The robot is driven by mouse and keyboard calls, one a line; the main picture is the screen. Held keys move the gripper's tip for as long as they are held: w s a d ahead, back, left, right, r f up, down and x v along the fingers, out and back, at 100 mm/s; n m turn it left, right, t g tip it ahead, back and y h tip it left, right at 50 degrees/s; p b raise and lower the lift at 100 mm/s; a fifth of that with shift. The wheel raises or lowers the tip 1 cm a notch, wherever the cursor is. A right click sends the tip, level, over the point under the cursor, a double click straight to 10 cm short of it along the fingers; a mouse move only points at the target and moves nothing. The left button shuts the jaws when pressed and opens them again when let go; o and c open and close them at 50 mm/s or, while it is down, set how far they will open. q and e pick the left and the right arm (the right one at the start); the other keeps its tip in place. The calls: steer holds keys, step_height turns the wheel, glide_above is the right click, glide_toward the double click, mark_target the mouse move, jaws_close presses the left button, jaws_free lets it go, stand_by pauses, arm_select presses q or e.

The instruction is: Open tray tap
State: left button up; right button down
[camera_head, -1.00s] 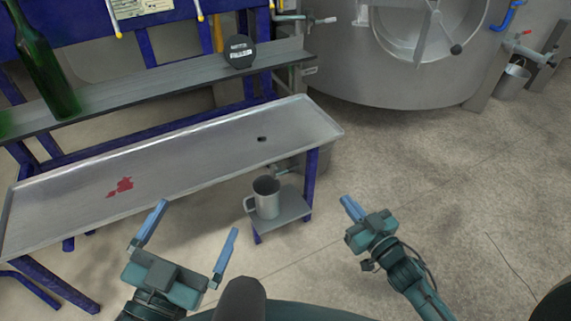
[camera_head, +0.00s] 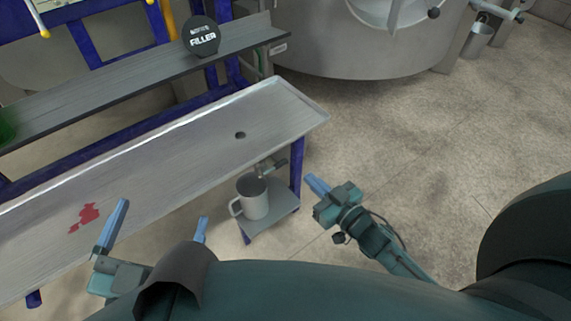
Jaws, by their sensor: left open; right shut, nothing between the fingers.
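The steel tray (camera_head: 180,145) slopes across the left, with a drain hole near its right end and a red puddle (camera_head: 88,215) on its left part. The tray tap (camera_head: 270,168) sits under the tray's right end, above a grey mug (camera_head: 253,200). No liquid shows running from the tap, and its handle's exact position is too small to tell. My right gripper (camera_head: 318,185) is shut and empty, a little right of the tap and the blue table leg. My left gripper (camera_head: 160,220) is open and empty at the tray's near edge, partly hidden by my body.
The mug stands on a small low shelf (camera_head: 272,222) beside the blue leg (camera_head: 297,165). A dark shelf (camera_head: 130,85) with a round FILLER sign (camera_head: 201,36) runs behind the tray. A steel tank (camera_head: 345,50) stands at the back. The floor on the right is clear.

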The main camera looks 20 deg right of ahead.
steer(key=shift+w, duration=0.1)
arm_select(q)
steer(key=h+b, duration=0.1)
steer(key=b, duration=0.2)
steer(key=r+t+b, duration=0.1)
steer(key=b, duration=0.2)
steer(key=shift+w+d+r+h, duration=0.15)
steer(key=shift+w+d+h, duration=0.2)
steer(key=shift+w+h, duration=0.05)
arm_select(e)
steer(key=w+a+f, duration=0.3)
steer(key=w+f, duration=0.1)
steer(key=w, duration=0.6)
steer(key=shift+a+f, duration=0.2)
steer(key=shift+a, duration=0.15)
arm_select(q)
steer(key=shift+r, duration=0.1)
steer(key=shift+s+f, duration=0.15)
steer(key=shift+f, duration=0.3)
arm_select(e)
steer(key=shift+d+f+m, duration=0.1)
steer(key=shift+f+m, duration=0.1)
steer(key=shift+m, duration=0.3)
